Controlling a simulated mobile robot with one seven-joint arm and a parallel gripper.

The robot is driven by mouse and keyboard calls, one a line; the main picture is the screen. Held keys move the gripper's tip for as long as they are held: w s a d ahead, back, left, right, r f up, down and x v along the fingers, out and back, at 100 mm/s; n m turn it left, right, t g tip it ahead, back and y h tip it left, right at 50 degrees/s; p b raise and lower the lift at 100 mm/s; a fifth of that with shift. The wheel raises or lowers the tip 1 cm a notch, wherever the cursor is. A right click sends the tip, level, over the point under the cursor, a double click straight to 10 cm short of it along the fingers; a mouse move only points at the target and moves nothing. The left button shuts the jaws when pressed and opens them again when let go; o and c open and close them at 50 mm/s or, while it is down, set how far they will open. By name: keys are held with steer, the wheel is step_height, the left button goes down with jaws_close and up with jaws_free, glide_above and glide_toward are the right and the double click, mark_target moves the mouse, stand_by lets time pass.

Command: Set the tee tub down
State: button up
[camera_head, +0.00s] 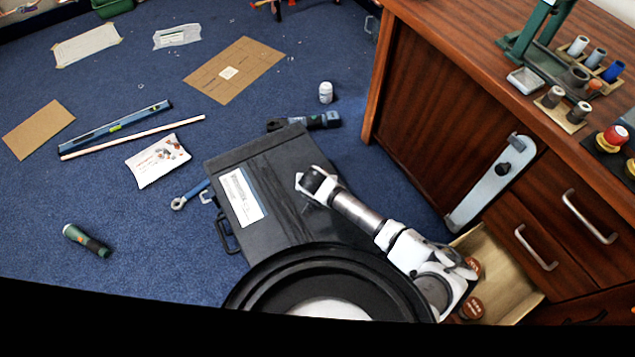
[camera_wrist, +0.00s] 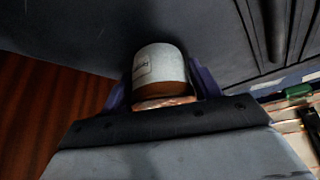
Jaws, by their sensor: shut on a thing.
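The tee tub (camera_wrist: 160,64) is a small round tub with a pale body, a printed label and a brown band. In the wrist view it sits between the bluish fingers of my gripper (camera_wrist: 160,88), which is shut on it. A dark grey surface lies behind the tub. In the head view my gripper (camera_head: 313,183) is over the black case (camera_head: 265,160), and the tub is hidden there. I cannot tell whether the tub touches the case.
An open drawer (camera_head: 515,285) at the right holds brown-lidded tubs (camera_head: 471,308). The wooden bench (camera_head: 415,130) stands beside the case. A white bottle (camera_head: 326,92), a power tool (camera_head: 310,121), a wrench (camera_head: 190,194) and a torch (camera_head: 87,240) lie around on the blue carpet.

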steer(key=shift+f, duration=0.1)
steer(key=o, duration=1.3)
steer(key=shift+s+r, duration=0.1)
steer(key=shift+r, duration=0.4)
steer(key=p+v, duration=0.2)
steer(key=v, duration=0.9)
steer(key=shift+s+r, duration=0.15)
